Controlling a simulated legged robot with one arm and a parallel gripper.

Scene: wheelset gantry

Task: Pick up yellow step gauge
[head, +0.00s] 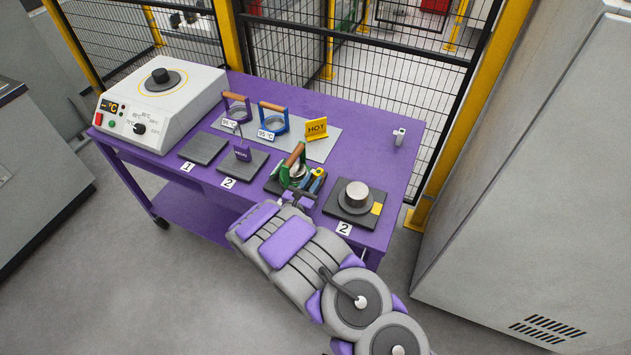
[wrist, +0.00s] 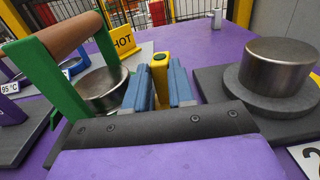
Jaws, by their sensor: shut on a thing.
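The yellow step gauge (wrist: 159,62) stands between the two blue fingers of my gripper (wrist: 160,82) in the wrist view. The fingers are shut on it from both sides, and its dark-marked top shows between them. In the head view my gripper (head: 314,182) is low over the dark pad at the table's front, just right of the green-framed holder. The gauge's lower part is hidden by my gripper, so I cannot tell whether it touches the pad.
The green holder (wrist: 50,85) with a wooden handle is close on the left. A metal cylinder (head: 356,195) sits on a dark plate to the right. A yellow HOT sign (head: 317,130) stands behind.

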